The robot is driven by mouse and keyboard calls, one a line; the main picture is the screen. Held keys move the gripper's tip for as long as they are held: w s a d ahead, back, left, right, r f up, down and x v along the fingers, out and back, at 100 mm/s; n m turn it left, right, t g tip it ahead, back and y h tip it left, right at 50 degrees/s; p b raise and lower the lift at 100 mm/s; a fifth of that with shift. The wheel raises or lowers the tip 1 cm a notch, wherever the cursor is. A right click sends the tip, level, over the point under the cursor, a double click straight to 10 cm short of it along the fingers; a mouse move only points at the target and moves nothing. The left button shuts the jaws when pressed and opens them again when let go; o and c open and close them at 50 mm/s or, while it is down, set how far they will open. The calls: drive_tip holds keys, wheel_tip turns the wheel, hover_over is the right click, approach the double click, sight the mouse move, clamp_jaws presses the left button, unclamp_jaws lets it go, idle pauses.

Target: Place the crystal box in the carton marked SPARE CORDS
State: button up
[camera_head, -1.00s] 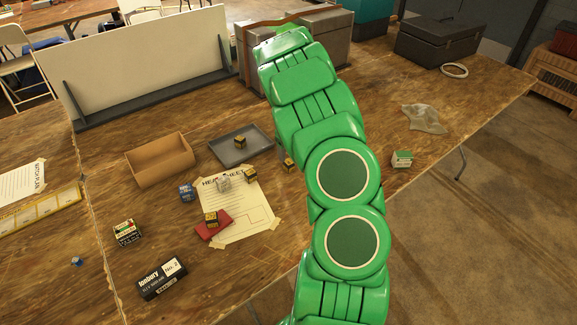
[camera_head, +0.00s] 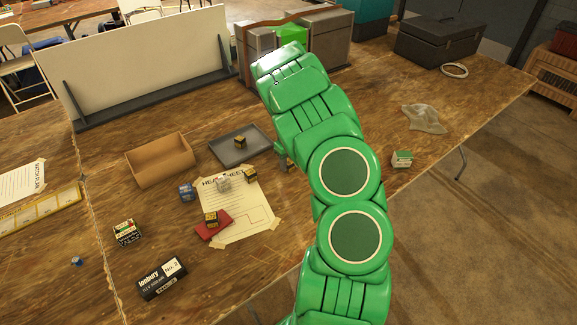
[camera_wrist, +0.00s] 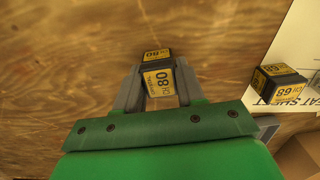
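A small black-and-yellow crystal box (camera_wrist: 158,82), its label reading like "CH 80", lies between the fingers of my gripper (camera_wrist: 157,76) in the wrist view. The fingers flank it closely; whether they press on it is unclear. In the head view my gripper (camera_head: 284,161) is low over the table beside the grey tray, and its box is hidden. An open brown carton (camera_head: 160,161) stands left of the tray; no SPARE CORDS mark is legible. Similar boxes sit on the tray (camera_head: 240,142), on the sheet (camera_head: 250,176), and on a red booklet (camera_head: 211,219).
The grey tray (camera_head: 225,156) stands between carton and gripper. Blue (camera_head: 187,191) and pale (camera_head: 223,184) small boxes stand near the taped sheet (camera_head: 250,212). A white panel (camera_head: 140,65) stands behind.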

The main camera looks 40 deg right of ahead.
sight(288, 162)
drive_tip(key=c, duration=0.3)
drive_tip(key=shift+r, duration=0.5)
wheel_tip(288, 162, up, 2)
drive_tip(key=shift+r, duration=0.2)
drive_tip(key=s+a+r, duration=0.2)
drive_tip(key=s+r, duration=0.1)
drive_tip(key=s, duration=0.1)
drive_tip(key=s+a+r, duration=0.2)
drive_tip(key=s+r, duration=0.1)
drive_tip(key=s, duration=0.1)
drive_tip(key=s+a+r, duration=0.2)
drive_tip(key=s+r, duration=0.1)
drive_tip(key=s, duration=0.1)
drive_tip(key=shift+s+a+r, duration=0.1)
drive_tip(key=shift+a+r, duration=0.2)
drive_tip(key=shift+a, duration=0.1)
